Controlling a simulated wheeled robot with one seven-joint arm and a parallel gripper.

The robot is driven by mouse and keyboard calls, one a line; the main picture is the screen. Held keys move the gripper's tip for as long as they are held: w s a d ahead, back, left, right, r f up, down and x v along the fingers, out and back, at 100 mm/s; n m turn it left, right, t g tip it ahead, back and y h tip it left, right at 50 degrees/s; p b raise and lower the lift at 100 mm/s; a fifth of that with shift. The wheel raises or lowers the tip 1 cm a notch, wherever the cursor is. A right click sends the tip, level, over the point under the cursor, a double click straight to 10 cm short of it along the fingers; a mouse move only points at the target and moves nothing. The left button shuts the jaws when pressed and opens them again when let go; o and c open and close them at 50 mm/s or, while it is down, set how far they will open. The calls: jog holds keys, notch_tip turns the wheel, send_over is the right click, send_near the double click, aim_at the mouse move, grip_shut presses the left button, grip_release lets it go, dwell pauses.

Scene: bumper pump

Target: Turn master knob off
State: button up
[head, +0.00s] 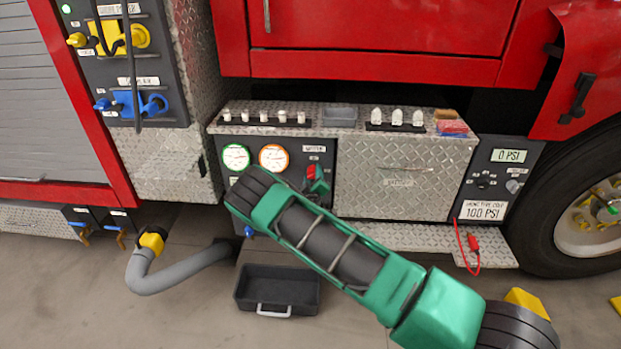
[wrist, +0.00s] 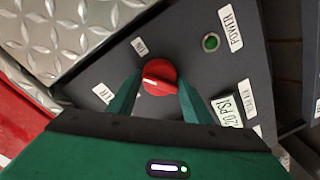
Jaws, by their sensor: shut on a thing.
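The red round knob (wrist: 160,70) is on a dark grey panel in the wrist view. It has a white mark on its face, toward the lower left. My gripper (wrist: 158,84) has one green finger on each side of the knob and is shut on it. Small white labels are beside the knob at its upper left and lower left; the upper one seems to read ON. In the head view my gripper (head: 318,186) reaches the panel under the "MASTER" label, where a bit of the red knob (head: 311,171) shows. My arm hides part of the panel.
A green light (wrist: 210,42) is beside the "POWER" label. Two gauges (head: 236,158) are left of the knob. A dark bin (head: 277,289) and a grey hose (head: 180,276) are below on the floor. A metal-plate drawer front (head: 399,181) is to the right.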

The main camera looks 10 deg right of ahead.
jog(key=n, duration=0.5)
jog(key=shift+w+a+r+h, duration=0.1)
jog(key=shift+w+a+h, duration=0.05)
jog(key=shift+a+h, duration=0.15)
jog(key=n, duration=0.5)
jog(key=shift+a, duration=0.15)
jog(key=shift+w+n, duration=0.1)
jog(key=shift+n, duration=0.2)
jog(key=o, duration=1)
jog(key=shift+c, duration=0.2)
jog(key=shift+f+g, duration=0.2)
jog(key=shift+g, duration=0.1)
jog(key=shift+s, duration=0.3)
jog(key=f+v, duration=0.1)
jog(key=v, duration=0.9)
jog(key=shift+a+r+h, duration=0.2)
jog(key=shift+r+h, duration=0.1)
jog(key=shift+r, duration=0.1)
jog(key=shift+s, duration=0.1)
